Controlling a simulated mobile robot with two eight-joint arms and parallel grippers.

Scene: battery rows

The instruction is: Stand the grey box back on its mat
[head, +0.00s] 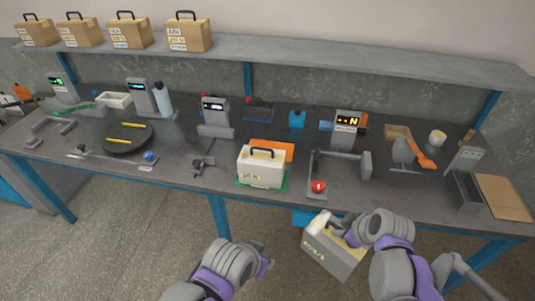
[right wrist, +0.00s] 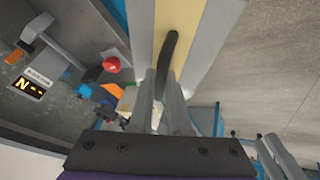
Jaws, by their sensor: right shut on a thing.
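The grey box (head: 334,260) has a cream top and hangs tilted in front of the table, below its front edge. My right gripper (head: 343,231) is shut on its handle. The right wrist view shows the black handle (right wrist: 168,60) between the fingers and the cream top (right wrist: 185,35) beyond. A white box (head: 261,172) with a black handle stands upright on a green mat (head: 242,184) at the table's front edge. An orange mat (head: 282,150) lies behind it, partly hidden. My left gripper (head: 263,263) is low in front of the table, away from both boxes; its jaw opening is unclear.
On the table (head: 200,180), a clamp-like fixture (head: 340,166) with a red ball (head: 319,187) stands right of the white box. A black round plate (head: 127,137) is at left. Several cardboard boxes line the shelf (head: 300,50). A blue thing (head: 303,218) shows under the table edge.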

